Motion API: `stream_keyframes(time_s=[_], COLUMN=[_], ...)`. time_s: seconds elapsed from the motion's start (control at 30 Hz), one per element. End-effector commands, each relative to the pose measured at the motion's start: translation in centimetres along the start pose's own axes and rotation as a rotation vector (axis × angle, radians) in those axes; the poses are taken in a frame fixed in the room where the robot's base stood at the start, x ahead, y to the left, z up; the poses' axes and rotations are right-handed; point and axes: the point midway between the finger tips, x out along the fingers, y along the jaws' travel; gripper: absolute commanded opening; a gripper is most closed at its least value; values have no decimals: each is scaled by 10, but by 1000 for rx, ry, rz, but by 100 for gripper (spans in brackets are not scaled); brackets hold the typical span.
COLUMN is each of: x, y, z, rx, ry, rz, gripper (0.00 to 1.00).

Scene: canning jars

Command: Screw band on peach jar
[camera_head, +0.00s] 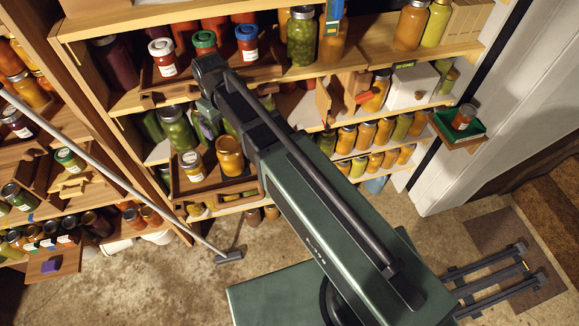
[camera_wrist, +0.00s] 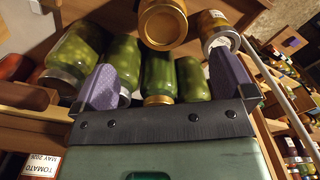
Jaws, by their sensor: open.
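An orange jar that looks like the peach jar (camera_head: 229,157) stands upright at the right of a wooden tray (camera_head: 219,189) on the lower shelf. In the wrist view, an orange jar (camera_wrist: 162,12) shows a gold ring around its orange end; I cannot tell if this ring is a loose or seated band. I make out no separate band elsewhere.
A white-lidded jar (camera_head: 191,165) stands left of the orange jar. Green jars (camera_head: 177,129) crowd behind the tray. Several capped jars (camera_head: 205,45) line the shelf above, close to my arm. A pole (camera_head: 120,175) leans across the left. Floor (camera_head: 180,275) is clear in front.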

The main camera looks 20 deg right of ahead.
Motion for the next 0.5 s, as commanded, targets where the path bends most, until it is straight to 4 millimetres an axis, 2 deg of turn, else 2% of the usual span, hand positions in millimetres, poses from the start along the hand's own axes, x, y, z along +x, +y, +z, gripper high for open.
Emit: stream_keyframes(time_s=[0.03,0.07,0.13,0.2,0.5], x=[-28,-36,-16,-7,52], y=[0,0,-2,-2,15], z=[0,0,17,36,90], rx=[0,1,74,134,288], ry=[0,0,0,0,-1], rz=[0,0,0,0,1], gripper=[100,100,100,100,100])
